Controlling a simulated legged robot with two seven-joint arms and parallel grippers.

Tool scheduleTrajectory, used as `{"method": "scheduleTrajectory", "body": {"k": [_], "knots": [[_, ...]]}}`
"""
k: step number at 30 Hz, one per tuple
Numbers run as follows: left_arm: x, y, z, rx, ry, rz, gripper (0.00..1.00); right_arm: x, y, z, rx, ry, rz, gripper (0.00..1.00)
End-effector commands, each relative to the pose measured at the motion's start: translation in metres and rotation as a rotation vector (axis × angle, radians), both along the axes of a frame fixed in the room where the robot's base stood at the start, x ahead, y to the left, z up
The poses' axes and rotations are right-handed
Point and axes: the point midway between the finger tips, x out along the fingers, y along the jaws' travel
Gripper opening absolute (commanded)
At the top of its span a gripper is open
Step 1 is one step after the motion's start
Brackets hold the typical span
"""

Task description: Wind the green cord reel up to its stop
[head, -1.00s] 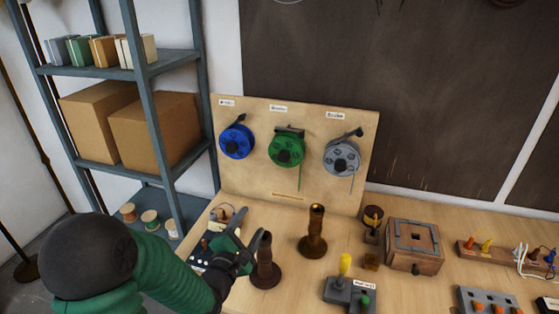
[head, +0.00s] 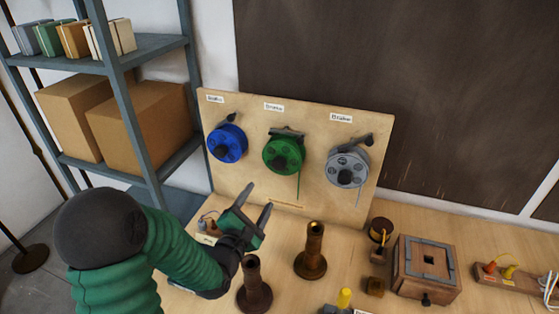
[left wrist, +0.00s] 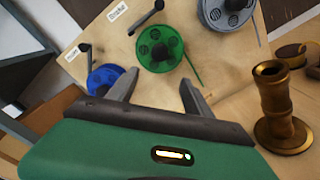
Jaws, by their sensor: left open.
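The green cord reel (head: 283,155) is mounted in the middle of an upright wooden board (head: 230,195), with a short green cord end hanging below it. A dark bar lies across its top edge. It also shows in the left wrist view (left wrist: 160,48), beyond the fingertips, with a dark crank arm and knob at its upper left. My left gripper (head: 259,200) is open and empty, below and left of the green reel and apart from it. Its two fingers also show in the left wrist view (left wrist: 158,88). My right gripper is not in view.
A blue reel (head: 227,144) and a grey reel (head: 347,167) flank the green one. Two brown turned posts, one at the right (head: 311,252) and one nearer (head: 254,288), stand near my gripper. A wooden box (head: 427,268) is further right. A shelf rack (head: 130,125) stands left.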

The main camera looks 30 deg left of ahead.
Motion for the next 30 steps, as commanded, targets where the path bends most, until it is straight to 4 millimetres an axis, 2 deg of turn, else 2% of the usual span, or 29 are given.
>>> {"method": "scheduleTrajectory", "body": {"k": [5, 15, 18, 24, 30], "knots": [[0.036, 0.008, 0.001, -0.004, -0.002, -0.002, 0.59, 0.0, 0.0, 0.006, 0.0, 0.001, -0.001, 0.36], [0.124, 0.035, -0.003, -0.008, 0.002, 0.0, 0.59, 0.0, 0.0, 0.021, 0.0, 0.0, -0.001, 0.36], [0.142, 0.038, -0.003, -0.006, 0.003, 0.0, 0.59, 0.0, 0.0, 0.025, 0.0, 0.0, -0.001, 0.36], [0.158, 0.04, -0.003, -0.004, 0.002, 0.0, 0.59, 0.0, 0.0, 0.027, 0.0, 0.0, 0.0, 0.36], [0.16, 0.04, -0.004, -0.003, 0.003, 0.001, 0.59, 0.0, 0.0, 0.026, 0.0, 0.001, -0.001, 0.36]]}}
